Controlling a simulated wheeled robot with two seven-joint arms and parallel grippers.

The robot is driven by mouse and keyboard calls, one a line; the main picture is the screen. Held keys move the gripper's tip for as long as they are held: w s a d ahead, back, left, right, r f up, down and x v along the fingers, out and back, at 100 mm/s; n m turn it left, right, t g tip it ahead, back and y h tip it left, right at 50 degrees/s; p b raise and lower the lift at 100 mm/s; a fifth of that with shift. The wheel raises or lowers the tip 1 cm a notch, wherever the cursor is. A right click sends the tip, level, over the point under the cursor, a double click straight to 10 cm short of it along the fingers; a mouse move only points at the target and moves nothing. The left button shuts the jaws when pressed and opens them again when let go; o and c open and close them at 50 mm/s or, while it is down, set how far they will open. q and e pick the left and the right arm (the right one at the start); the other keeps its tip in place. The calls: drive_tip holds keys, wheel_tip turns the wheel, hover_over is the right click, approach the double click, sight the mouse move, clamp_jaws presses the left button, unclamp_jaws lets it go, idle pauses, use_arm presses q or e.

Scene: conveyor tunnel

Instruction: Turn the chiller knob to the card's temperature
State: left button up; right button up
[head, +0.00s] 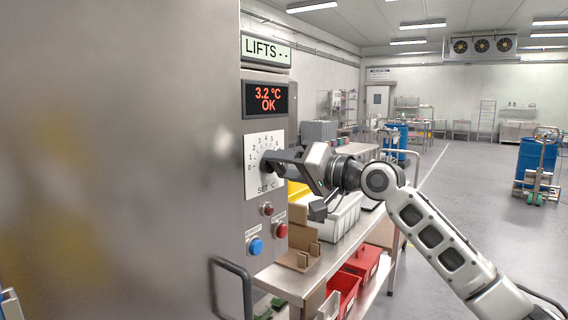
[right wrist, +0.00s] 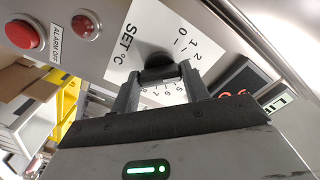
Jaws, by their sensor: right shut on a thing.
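The chiller knob (right wrist: 154,57) is black and sits on a white dial plate (head: 251,177) marked "SET °C" with a printed scale from 0 upward. My right gripper (head: 274,162) reaches the dial from the right. In the right wrist view the gripper (right wrist: 160,76) has its two fingers on either side of the knob, shut on it. The fingers hide part of the knob and the scale, so its pointer cannot be read. Above the dial, a display (head: 266,99) reads 3.2 °C OK in red. I cannot make out a card with a temperature. My left gripper is not in view.
Below the dial are a red button (head: 281,230), a red lamp (head: 267,209) and a blue button (head: 256,247). A "LIFTS - -" sign (head: 266,51) hangs above. A bench (head: 290,281) with bins stands right of the metal panel, red bins (head: 361,262) beneath its top. Open floor lies further right.

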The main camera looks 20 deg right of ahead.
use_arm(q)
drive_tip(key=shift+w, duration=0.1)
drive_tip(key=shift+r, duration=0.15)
use_arm(e)
drive_tip(key=o, duration=1)
use_arm(q)
drive_tip(key=b, duration=0.2)
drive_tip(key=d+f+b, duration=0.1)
drive_tip(key=b, duration=0.1)
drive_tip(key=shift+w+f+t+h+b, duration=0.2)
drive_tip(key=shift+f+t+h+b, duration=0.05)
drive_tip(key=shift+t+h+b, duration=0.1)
use_arm(e)
drive_tip(key=v, duration=1.6)
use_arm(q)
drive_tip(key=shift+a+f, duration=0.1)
